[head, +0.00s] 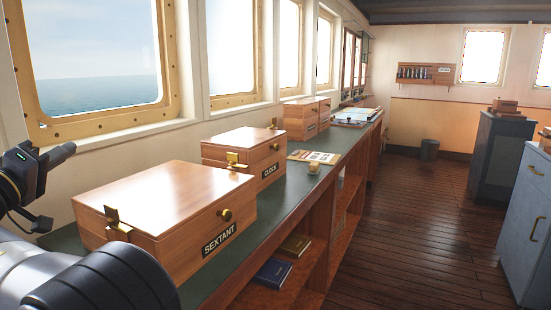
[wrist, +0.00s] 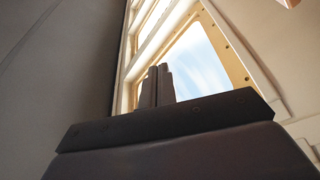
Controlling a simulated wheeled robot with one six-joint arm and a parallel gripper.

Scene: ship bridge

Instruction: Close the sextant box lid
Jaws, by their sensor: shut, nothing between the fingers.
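The sextant box (head: 205,245) is a wooden box with a black SEXTANT label, on the green counter in the head view. Its lid (head: 165,192) lies flat over the box, with no visible gap. A brass latch plate (head: 112,217) stands up at the near left edge, and a round brass knob (head: 226,214) is on the labelled side. My gripper (wrist: 157,72) shows in the wrist view with its fingers together and nothing between them. It points up toward a window, and the box is not in that view. In the head view my arm is at lower left, apart from the lid.
A similar CLOCK box (head: 243,150) stands just behind, with more wooden boxes (head: 306,118) farther along the green counter (head: 290,190). Windows (head: 95,60) line the left wall. Books (head: 272,272) sit on a shelf below. Grey cabinets (head: 525,215) stand right; the wooden floor between is clear.

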